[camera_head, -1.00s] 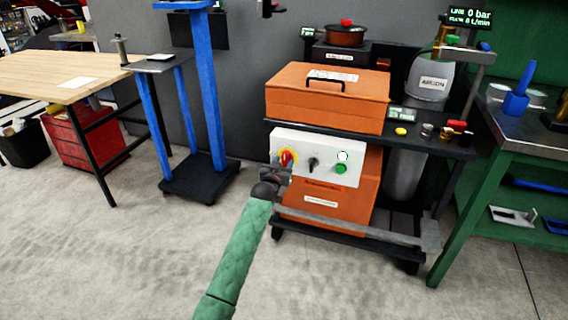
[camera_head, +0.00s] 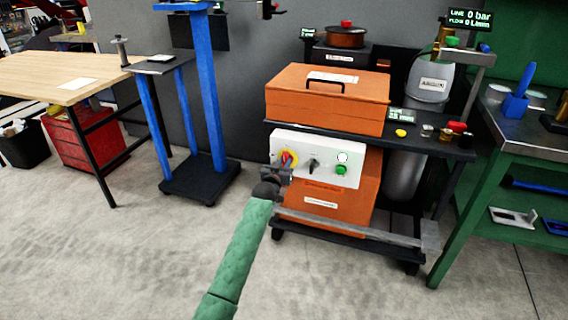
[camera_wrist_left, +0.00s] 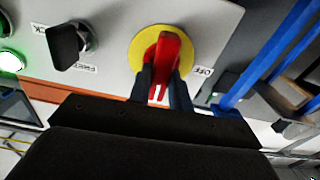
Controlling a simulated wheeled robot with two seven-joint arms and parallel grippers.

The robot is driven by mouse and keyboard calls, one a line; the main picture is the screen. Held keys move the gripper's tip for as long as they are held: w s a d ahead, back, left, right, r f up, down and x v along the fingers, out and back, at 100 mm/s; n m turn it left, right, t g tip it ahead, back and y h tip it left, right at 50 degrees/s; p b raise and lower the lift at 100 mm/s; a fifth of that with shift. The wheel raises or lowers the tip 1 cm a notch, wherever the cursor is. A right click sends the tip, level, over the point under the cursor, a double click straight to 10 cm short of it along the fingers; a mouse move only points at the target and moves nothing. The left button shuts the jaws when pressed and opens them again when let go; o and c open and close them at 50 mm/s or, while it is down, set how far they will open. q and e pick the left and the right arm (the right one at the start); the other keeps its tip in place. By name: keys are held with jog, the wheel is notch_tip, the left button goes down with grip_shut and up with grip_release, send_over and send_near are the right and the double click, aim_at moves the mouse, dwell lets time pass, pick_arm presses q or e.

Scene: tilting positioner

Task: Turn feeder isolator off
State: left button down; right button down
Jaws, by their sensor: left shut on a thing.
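The feeder isolator is a red handle (camera_head: 286,157) on a yellow round plate at the left of the white control panel (camera_head: 328,146). In the left wrist view the red handle (camera_wrist_left: 168,50) stands nearly upright in the picture on its yellow plate (camera_wrist_left: 205,43). An OFF label (camera_wrist_left: 204,71) sits to the right of the plate. My left gripper (camera_head: 281,168) is at the panel, and its dark fingers (camera_wrist_left: 163,82) are shut on the two sides of the handle. The fingers hide part of the handle. My right gripper is not in view.
The panel is on a dark cart with an orange case (camera_head: 327,105) above. A green bench (camera_head: 470,200) stands right, a blue stand (camera_head: 204,100) left. Floor in front is clear.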

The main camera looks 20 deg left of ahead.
pick_arm(q)
jog(key=n+p, duration=0.3)
jog(key=shift+a+r+n, duration=0.1)
jog(key=shift+a+n, duration=0.05)
jog(key=shift+n, duration=0.15)
jog(key=n+p, duration=0.1)
jog(key=n, duration=0.2)
jog(key=shift+a+n+p, duration=0.1)
jog(key=shift+n+p, duration=0.3)
jog(key=shift+a+f+n+p, duration=0.1)
jog(key=shift+f+n+p, duration=0.2)
jog(key=shift+n, duration=1.35)
jog(key=shift+f+n+p, duration=0.1)
jog(key=shift+n+p, duration=0.35)
jog(key=shift+n, duration=1.15)
jog(key=shift+a+f+n+p, duration=0.15)
jog(key=shift+n+p, duration=0.2)
jog(key=shift+n, duration=1.3)
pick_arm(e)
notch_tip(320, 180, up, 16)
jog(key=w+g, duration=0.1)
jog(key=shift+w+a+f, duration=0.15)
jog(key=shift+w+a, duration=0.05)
pick_arm(q)
jog(key=shift+d, duration=0.1)
jog(key=c, duration=1.3)
grip_release()
jog(key=shift+s, duration=0.1)
